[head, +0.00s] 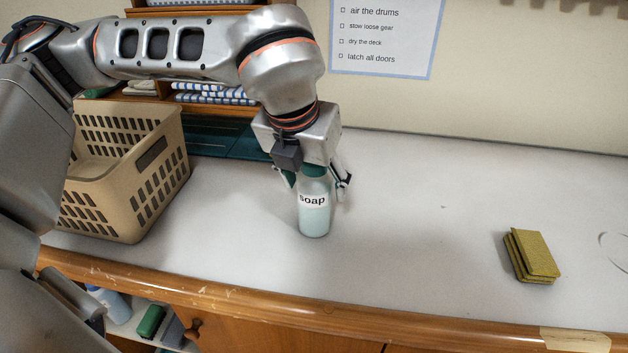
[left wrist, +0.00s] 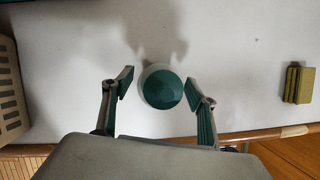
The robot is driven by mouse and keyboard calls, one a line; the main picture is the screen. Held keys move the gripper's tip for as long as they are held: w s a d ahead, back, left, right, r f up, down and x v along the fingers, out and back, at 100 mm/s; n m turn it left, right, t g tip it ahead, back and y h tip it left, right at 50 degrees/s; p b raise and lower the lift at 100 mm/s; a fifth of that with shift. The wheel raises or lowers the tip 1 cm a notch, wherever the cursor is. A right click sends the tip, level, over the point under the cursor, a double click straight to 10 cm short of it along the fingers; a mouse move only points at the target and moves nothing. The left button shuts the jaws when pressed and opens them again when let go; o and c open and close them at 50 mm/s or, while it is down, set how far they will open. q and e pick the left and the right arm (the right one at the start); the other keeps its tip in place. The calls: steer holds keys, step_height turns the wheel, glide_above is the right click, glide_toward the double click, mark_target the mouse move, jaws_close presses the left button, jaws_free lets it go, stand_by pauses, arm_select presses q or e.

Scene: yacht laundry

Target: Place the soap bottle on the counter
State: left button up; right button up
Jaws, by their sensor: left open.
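The soap bottle (head: 314,212) stands upright on the pale counter (head: 420,230); it is pale blue with a "soap" label and a green cap. In the left wrist view its green cap (left wrist: 162,89) shows from above. My left gripper (head: 315,180) comes down over the bottle's top, with one finger on each side of it. In the left wrist view the left gripper (left wrist: 160,90) is open, with small gaps between both fingers and the cap. My right gripper is not in view.
A beige laundry basket (head: 125,180) stands left on the counter. Yellow-green sponges (head: 532,255) lie to the right. Folded striped towels (head: 210,93) sit on a shelf behind. The counter between bottle and sponges is clear; its wooden front edge (head: 300,309) runs below.

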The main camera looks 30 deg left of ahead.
arm_select(q)
steer(key=v, duration=1.2)
steer(key=shift+s, duration=0.15)
